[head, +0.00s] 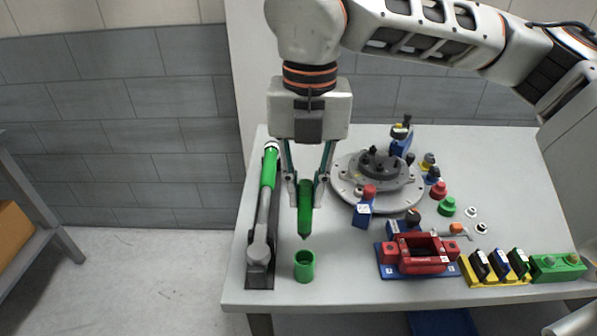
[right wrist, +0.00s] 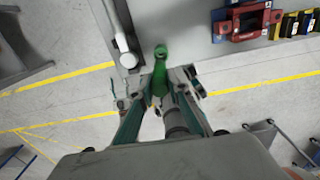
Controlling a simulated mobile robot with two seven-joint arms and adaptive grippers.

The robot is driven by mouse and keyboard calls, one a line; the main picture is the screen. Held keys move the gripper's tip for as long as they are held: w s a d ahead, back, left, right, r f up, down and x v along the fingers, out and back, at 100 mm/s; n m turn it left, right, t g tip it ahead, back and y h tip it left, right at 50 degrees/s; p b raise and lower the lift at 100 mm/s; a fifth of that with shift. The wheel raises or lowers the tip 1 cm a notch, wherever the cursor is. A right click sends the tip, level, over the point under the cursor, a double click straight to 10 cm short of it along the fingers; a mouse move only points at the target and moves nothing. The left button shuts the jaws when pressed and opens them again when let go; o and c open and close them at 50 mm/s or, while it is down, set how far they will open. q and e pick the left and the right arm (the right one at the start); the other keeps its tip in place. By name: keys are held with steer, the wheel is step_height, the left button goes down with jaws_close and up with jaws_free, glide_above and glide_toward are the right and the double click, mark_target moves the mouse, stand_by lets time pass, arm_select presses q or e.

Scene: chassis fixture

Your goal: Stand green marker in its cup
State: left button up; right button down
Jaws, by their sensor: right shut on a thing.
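The green marker (head: 305,212) hangs upright, tip down, in my right gripper (head: 307,182), which is shut on its upper part. The green cup (head: 304,266) stands on the table just below and in front of the marker. In the head view a small gap shows between the marker's tip and the cup's rim. In the right wrist view the marker (right wrist: 159,84) sits between the fingers and points at a green shape by the table edge, probably the cup. My left gripper is not in view.
A green-handled hammer (head: 262,210) lies in a dark tray left of the cup. A round grey fixture (head: 378,182) stands behind right. A red block on a blue base (head: 420,254) and a yellow rack (head: 498,268) line the front right. Bare table lies around the cup.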

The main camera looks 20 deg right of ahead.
mark_target(306, 234)
steer(key=shift+s+f+b, duration=0.2)
steer(key=shift+f+b, duration=0.15)
steer(key=shift+f, duration=0.2)
steer(key=shift+f+b, duration=0.9)
steer(key=shift+f, duration=0.65)
steer(key=shift+w+f, duration=0.1)
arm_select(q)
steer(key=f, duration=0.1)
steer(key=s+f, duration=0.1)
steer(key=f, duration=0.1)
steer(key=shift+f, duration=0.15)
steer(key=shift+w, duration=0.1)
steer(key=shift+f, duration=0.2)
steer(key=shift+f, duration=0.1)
arm_select(e)
steer(key=shift+f, duration=0.1)
steer(key=shift+f+b, duration=1.9)
steer(key=shift+f, duration=1.15)
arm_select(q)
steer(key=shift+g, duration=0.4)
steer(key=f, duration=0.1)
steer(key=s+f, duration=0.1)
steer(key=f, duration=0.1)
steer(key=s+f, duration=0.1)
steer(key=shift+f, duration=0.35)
